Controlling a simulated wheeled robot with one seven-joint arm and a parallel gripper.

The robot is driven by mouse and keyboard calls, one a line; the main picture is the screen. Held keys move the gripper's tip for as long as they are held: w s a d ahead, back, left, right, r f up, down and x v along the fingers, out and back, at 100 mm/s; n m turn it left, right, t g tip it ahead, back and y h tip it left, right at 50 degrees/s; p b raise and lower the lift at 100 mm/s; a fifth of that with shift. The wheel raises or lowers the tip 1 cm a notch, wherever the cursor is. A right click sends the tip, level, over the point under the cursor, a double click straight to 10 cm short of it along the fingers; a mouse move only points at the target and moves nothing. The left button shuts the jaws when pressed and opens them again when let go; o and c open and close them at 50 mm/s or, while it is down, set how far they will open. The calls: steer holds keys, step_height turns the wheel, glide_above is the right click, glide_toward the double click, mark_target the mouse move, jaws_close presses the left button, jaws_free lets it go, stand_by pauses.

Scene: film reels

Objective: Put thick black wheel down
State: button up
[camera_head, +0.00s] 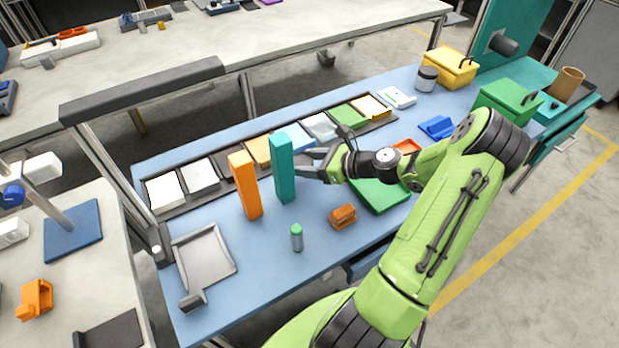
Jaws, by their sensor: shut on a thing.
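I do not see a thick black wheel on the blue workbench (215,220). My gripper (299,164) reaches in from the right at the middle of the bench, its grey fingers at a tall teal block (284,178). It appears shut on this block, which stands upright; the far finger is partly hidden. I cannot tell whether the block's base touches the bench. A black cylinder (503,44) sticks out of the teal panel at the back right, far from my gripper.
A tall orange block (246,188) stands close left of the teal one. A green-capped bottle (296,238) and an orange holder (342,216) lie in front. A grey tray (203,262) is at front left. A row of small trays (200,177) lines the back edge.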

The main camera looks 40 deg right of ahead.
mark_target(310, 181)
step_height(310, 181, down, 4)
steer(key=shift+f+b, duration=0.15)
steer(key=shift+b, duration=0.65)
steer(key=o, duration=0.8)
